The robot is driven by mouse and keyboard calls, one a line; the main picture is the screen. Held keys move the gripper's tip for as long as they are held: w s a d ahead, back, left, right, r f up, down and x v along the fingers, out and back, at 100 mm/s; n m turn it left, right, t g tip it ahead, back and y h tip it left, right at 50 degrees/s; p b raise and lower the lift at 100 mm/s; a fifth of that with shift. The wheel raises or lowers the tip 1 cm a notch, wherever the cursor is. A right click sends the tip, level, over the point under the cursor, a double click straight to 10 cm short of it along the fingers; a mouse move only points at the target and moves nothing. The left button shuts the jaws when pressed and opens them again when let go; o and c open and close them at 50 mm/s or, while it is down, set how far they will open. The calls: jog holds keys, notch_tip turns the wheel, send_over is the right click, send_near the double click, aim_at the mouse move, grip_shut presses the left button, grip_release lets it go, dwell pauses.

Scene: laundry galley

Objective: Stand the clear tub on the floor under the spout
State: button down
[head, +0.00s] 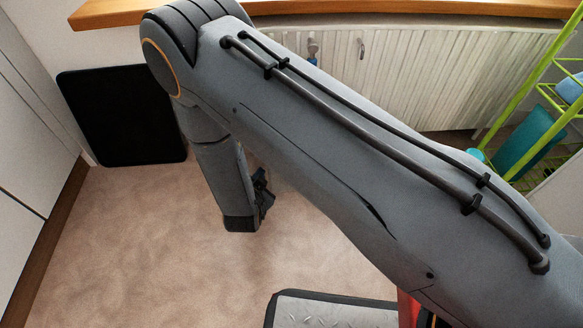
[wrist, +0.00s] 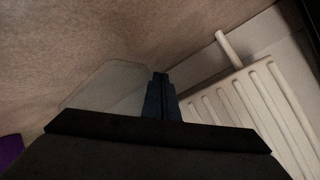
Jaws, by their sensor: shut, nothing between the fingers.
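A pale see-through shape, which looks like the clear tub (wrist: 98,86), is on the floor by the radiator in the wrist view. Its lower part is hidden behind my gripper's dark body. My gripper (wrist: 160,77) is shut and empty, its fingertips just right of the tub's outline; I cannot tell whether they touch it. In the head view my arm hides the tub and the fingers. A small metal fitting (head: 313,46) with a blue part below it shows in front of the radiator; I cannot tell whether it is the spout.
A white radiator (head: 400,75) runs along the wall under a wooden sill (head: 400,8). A black panel (head: 122,115) leans at the left. A green rack (head: 520,95) stands at the right. A purple thing (wrist: 10,149) shows at the wrist view's edge. Carpet (head: 130,240) at the left is clear.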

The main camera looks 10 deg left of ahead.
aim_at(273, 173)
jog(key=shift+d, duration=0.1)
dwell(0.3)
jog(key=shift+w+d+p, duration=0.2)
jog(key=shift+d+p, duration=0.1)
jog(key=shift+d, duration=0.4)
jog(key=shift+w+d+p, duration=0.25)
jog(key=shift+d+p, duration=0.05)
jog(key=shift+d, duration=0.35)
jog(key=shift+w+d+p, duration=0.2)
jog(key=shift+d+p, duration=0.1)
jog(key=shift+d, duration=0.5)
jog(key=shift+w+d+p, duration=0.3)
jog(key=shift+d+p, duration=0.1)
jog(key=shift+d, duration=0.4)
jog(key=shift+w+d+p, duration=0.3)
jog(key=shift+d+p, duration=0.05)
jog(key=shift+d, duration=0.65)
jog(key=shift+w+d+p, duration=0.25)
jog(key=shift+d+p, duration=0.15)
jog(key=shift+d, duration=0.35)
jog(key=shift+w+d+p, duration=0.25)
jog(key=shift+d+p, duration=0.1)
jog(key=shift+d, duration=0.6)
jog(key=shift+w+d+p, duration=0.25)
jog(key=shift+d+p, duration=0.1)
jog(key=shift+d, duration=0.4)
jog(key=shift+w+d+p, duration=0.25)
jog(key=shift+d+p, duration=0.05)
jog(key=shift+d, duration=0.5)
